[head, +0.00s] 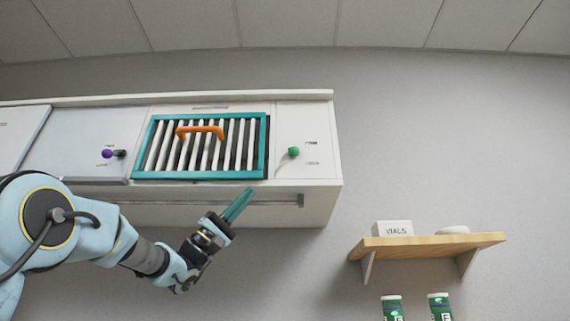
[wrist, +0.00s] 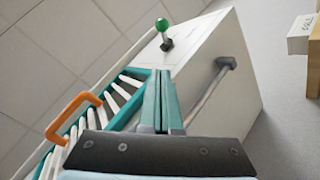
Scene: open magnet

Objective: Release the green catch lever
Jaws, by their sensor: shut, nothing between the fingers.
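The green catch lever (head: 293,152) has a round green knob and sits on the white panel at the right end of the cabinet, between small printed labels. In the wrist view its green ball (wrist: 162,24) stands on a short dark stem from a dark base. My gripper (head: 250,192) is shut and empty, with its teal fingers pointing up and right, below and left of the lever in the head view. In the wrist view the closed fingers (wrist: 159,76) point towards the lever, with a gap between. Nothing hides the knob.
A teal-framed grille (head: 262,145) with white slats and an orange handle (head: 218,131) is left of the lever. A purple knob (head: 107,153) is further left. A grey rail (head: 280,203) runs below the panel. A wooden shelf (head: 435,243) is at lower right.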

